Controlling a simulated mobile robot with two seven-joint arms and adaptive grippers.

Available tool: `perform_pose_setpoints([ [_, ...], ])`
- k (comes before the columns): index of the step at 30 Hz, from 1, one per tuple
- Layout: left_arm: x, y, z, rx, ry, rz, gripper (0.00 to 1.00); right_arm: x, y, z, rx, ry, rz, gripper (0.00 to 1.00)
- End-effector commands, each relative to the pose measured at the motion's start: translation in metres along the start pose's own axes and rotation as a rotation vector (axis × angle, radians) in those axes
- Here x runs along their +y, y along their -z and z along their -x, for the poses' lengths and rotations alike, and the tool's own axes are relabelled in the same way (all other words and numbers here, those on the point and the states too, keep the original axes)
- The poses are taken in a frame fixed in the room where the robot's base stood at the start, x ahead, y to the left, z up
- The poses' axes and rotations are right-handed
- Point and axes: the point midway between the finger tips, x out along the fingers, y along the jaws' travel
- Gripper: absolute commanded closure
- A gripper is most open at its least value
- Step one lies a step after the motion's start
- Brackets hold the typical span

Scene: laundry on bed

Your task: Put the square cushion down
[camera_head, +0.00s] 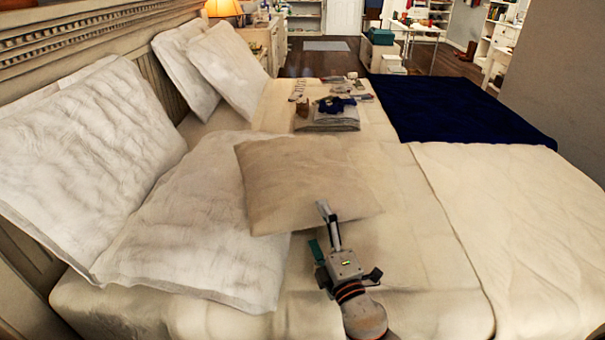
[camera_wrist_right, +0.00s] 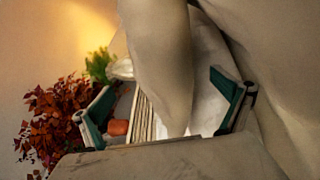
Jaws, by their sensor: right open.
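The beige square cushion (camera_head: 300,175) lies on the bed, its left part over the edge of a large white pillow (camera_head: 205,235). My right gripper (camera_head: 343,262) is at the cushion's near edge, with its fingers spread. A grey bar by the gripper overlaps the cushion's lower right part in the head view. In the right wrist view, the green-padded fingers (camera_wrist_right: 168,112) stand wide apart, with a pale beige form (camera_wrist_right: 160,60) between them. I cannot tell if they touch it. My left gripper is not in view.
White pillows (camera_head: 85,150) lean on the headboard at left. Folded laundry (camera_head: 328,118) and small items lie farther back on the bed. A dark blue blanket (camera_head: 455,108) covers the far right. The cream bedding (camera_head: 520,220) at right is clear.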

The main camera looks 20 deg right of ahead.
Motion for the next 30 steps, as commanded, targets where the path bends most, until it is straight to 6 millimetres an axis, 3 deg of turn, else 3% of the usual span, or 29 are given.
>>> perform_pose_setpoints([
  [3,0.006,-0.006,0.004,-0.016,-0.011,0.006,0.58,0.002,0.000,-0.017,-0.001,-0.002,0.001,0.00],
  [8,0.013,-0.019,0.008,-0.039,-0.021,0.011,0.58,0.000,0.000,-0.026,-0.001,0.001,-0.001,0.00],
  [19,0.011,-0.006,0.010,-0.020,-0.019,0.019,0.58,0.000,0.001,-0.072,0.000,0.001,0.000,0.00],
  [29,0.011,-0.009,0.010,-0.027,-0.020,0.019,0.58,-0.002,0.001,-0.077,0.000,0.002,-0.002,0.00],
  [30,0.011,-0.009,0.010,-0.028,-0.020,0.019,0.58,-0.002,0.001,-0.077,0.000,0.002,-0.002,0.10],
])
